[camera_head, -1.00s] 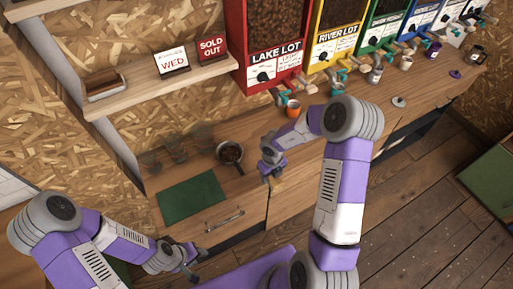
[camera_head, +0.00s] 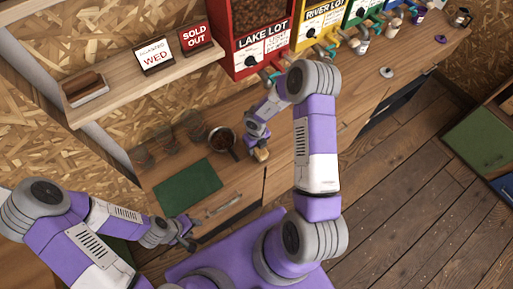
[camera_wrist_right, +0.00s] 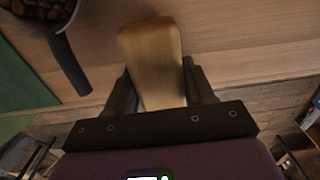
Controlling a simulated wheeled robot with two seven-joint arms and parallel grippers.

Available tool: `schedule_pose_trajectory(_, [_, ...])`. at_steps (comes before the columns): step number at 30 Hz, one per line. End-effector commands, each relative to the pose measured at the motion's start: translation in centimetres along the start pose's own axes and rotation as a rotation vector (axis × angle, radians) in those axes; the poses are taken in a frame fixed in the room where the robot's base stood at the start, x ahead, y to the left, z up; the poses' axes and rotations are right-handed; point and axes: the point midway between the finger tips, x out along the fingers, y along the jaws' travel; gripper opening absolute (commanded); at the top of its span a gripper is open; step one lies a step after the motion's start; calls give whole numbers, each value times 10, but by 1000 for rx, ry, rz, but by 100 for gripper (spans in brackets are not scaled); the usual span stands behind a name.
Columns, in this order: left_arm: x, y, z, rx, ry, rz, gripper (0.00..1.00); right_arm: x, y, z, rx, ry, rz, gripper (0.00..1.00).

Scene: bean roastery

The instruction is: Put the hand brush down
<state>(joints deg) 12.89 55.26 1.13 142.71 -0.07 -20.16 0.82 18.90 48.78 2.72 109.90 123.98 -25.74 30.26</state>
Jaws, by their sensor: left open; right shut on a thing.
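The hand brush shows as a pale wooden piece (camera_wrist_right: 152,60) in the right wrist view; its bristles are not visible. My right gripper (camera_head: 257,147) is shut on it, and the wood sticks out past the fingers. In the head view, the held brush (camera_head: 261,155) is a small tan patch near the counter's front edge, right of the pan. I cannot tell whether it touches the counter (camera_head: 165,170). My left gripper (camera_head: 190,240) is open and empty, in front of the counter and below the green mat (camera_head: 187,190).
A dark-handled pan of beans (camera_head: 222,139) stands close to the held brush, with glass jars (camera_head: 165,140) behind it. Bean dispensers (camera_head: 262,50) line the back. A wall shelf (camera_head: 140,88) holds two signs and a brown block. The green mat is bare.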

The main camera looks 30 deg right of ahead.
Motion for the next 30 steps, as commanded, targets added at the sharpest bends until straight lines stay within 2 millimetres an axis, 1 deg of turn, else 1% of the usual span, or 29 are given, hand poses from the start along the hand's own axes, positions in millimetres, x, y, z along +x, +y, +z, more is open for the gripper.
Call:
schedule_pose_trajectory(1, [1, 0, 0, 0, 0, 0, 43, 8, 0, -1, 0, 3, -1, 25])
schedule_pose_trajectory(3, [1, 0, 0, 0, 0, 0, 43, 13, 0, 0, 0, 1, 0, 25])
schedule_pose_trajectory(9, [1, 0, 0, 0, 0, 0, 43, 12, 0, 0, 1, 0, 0, 25])
schedule_pose_trajectory(14, [3, -1, 0, 0, 0, 0, 43, 17, 0, 0, 1, 0, 0, 25])
schedule_pose_trajectory(15, [2, -1, 0, 0, 0, 0, 43, 16, 0, 0, 1, 0, 0, 59])
schedule_pose_trajectory(19, [2, -1, 0, 0, 1, 0, 43, 16, 0, 0, 1, 0, 0, 79])
schedule_pose_trajectory(27, [2, -1, 0, 0, 0, 0, 43, 15, 0, 0, 1, 0, 0, 79])
schedule_pose_trajectory(30, [0, 0, 0, 0, 0, 0, 43, 9, 0, 0, 2, -1, 0, 79])
